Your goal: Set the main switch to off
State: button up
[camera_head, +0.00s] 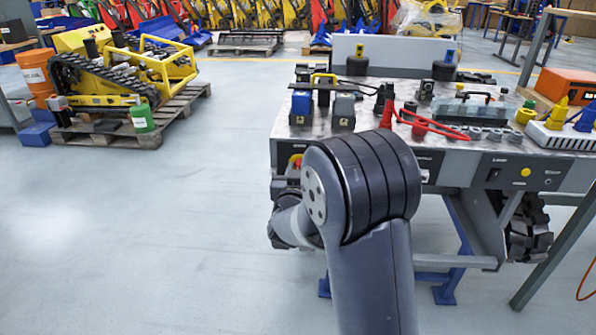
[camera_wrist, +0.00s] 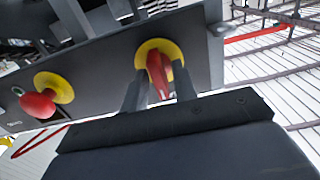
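The main switch (camera_wrist: 158,70) is a red rotary handle on a round yellow plate, set in a dark grey panel in the wrist view. Its handle points roughly along my fingers, slightly tilted. My gripper (camera_wrist: 159,88) has one dark finger on each side of the handle, with the fingertips close to the yellow plate. I cannot tell whether the fingers press on the handle or leave small gaps. In the head view my arm hides the gripper and most of that panel; a bit of yellow and red (camera_head: 295,161) shows at its left end.
A red mushroom button (camera_wrist: 39,103) on a yellow disc sits left of the switch in the wrist view. The workbench top (camera_head: 345,147) carries tools, a red cable (camera_head: 430,122) and blocks. Floor left of the bench is clear up to a pallet (camera_head: 120,131) with a yellow tracked carrier.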

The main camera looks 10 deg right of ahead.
jog(key=shift+o, duration=0.4)
jog(key=shift+s, duration=0.1)
jog(key=p+v, duration=0.1)
jog(key=v, duration=0.9)
jog(key=shift+s+a+p, duration=0.15)
jog(key=shift+s+p, duration=0.15)
jog(key=shift+p, duration=0.1)
jog(key=shift+w, duration=0.15)
jog(key=b+x, duration=0.2)
jog(key=x, duration=0.8)
jog(key=shift+w, duration=0.35)
jog(key=shift+s, duration=0.1)
